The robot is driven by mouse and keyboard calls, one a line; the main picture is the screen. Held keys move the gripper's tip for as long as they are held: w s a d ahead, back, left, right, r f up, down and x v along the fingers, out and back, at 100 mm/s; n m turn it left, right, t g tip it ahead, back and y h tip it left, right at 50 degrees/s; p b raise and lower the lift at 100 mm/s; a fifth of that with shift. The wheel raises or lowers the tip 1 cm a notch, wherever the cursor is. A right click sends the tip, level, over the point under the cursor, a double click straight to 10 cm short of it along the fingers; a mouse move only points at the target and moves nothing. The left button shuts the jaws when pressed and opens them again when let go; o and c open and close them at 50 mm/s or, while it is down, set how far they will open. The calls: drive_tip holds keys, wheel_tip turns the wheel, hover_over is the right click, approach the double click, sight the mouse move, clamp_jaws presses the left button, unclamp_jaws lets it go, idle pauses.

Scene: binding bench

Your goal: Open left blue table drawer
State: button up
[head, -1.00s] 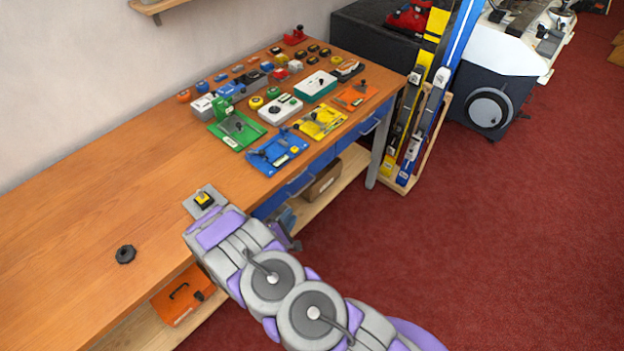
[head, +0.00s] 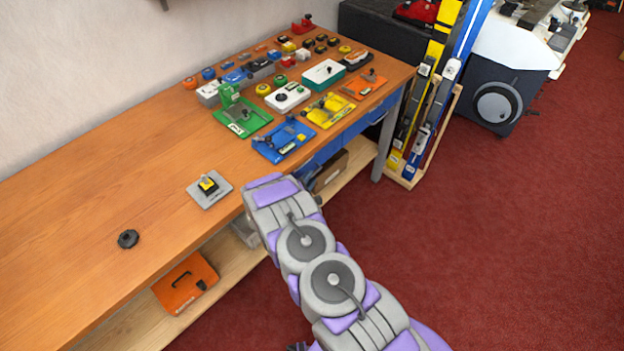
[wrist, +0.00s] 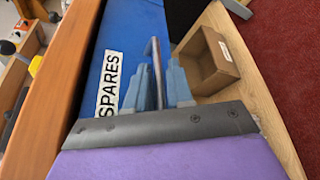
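The left blue drawer front (wrist: 130,35) fills the middle of the wrist view, with a white SPARES label and a thin metal handle (wrist: 156,62). My gripper (wrist: 158,80) has its two blue-grey fingers on either side of the handle, with little gap between them. I cannot tell whether the fingers press on it. In the head view, my arm hides the gripper, the handle and most of this drawer. A further part of the blue drawer fronts (head: 325,150) shows under the table's right end. I cannot tell whether the left drawer stands open at all.
The wooden table (head: 90,185) has switches and coloured boards at its right end. A grey plate with a yellow-black block (head: 209,188) lies near its front edge. A cardboard box (wrist: 212,62) stands on the lower shelf. Open red floor (head: 500,240) lies to the right.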

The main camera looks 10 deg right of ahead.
drive_tip(key=shift+w+a, duration=0.25)
drive_tip(key=shift+w, duration=0.15)
drive_tip(key=shift+w+d+f, duration=0.1)
drive_tip(key=shift+d+f, duration=0.05)
drive_tip(key=shift+d, duration=0.65)
drive_tip(key=shift+c, duration=0.6)
drive_tip(key=shift+d, duration=0.1)
drive_tip(key=shift+c, duration=0.7)
clamp_jaws()
drive_tip(key=shift+a, duration=0.6)
